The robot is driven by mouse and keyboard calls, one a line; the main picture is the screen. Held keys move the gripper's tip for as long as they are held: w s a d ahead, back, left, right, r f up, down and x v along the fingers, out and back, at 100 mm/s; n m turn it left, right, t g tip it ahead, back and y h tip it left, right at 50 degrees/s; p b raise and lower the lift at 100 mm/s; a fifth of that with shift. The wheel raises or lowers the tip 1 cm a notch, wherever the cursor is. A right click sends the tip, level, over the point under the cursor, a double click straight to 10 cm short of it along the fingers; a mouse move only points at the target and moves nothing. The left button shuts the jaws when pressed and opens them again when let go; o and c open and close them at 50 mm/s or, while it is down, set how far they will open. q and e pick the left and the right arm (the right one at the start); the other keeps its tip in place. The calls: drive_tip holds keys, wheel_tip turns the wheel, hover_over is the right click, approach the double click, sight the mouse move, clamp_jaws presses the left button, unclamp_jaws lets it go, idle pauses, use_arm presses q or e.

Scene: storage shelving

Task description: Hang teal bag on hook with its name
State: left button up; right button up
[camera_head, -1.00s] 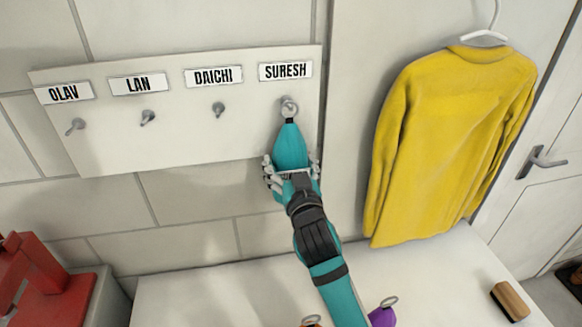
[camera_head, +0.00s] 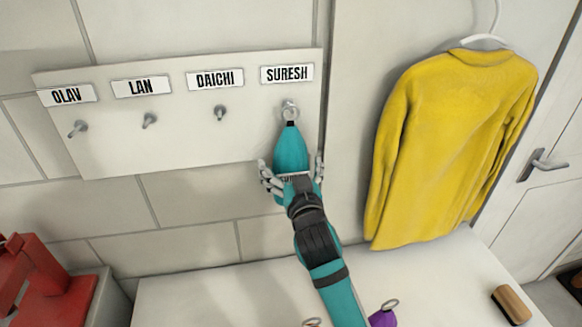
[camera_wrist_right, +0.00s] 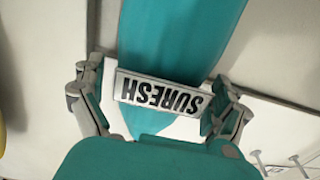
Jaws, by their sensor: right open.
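The teal bag (camera_head: 290,150) hangs below the SURESH label (camera_head: 287,74), with its ring (camera_head: 290,111) at the hook there. The ring appears to be around the hook. In the right wrist view the teal bag (camera_wrist_right: 180,40) carries a tag reading SURESH (camera_wrist_right: 158,94). My right gripper (camera_head: 291,178) is open, with its fingers on either side of the bag's lower part and apart from it. The bag's lower end is partly hidden by my gripper. My left gripper is not in view.
Hooks under OLAV (camera_head: 78,128), LAN (camera_head: 149,120) and DAICHI (camera_head: 220,112) are empty. A yellow sweater (camera_head: 450,145) hangs at the right. A purple bag (camera_head: 382,317) and a brush (camera_head: 512,304) lie on the white surface (camera_head: 220,290) below. A red object (camera_head: 45,285) stands at left.

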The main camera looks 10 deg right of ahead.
drive_tip(key=shift+f, duration=0.2)
drive_tip(key=s, duration=1.2)
drive_tip(key=shift+r, duration=0.15)
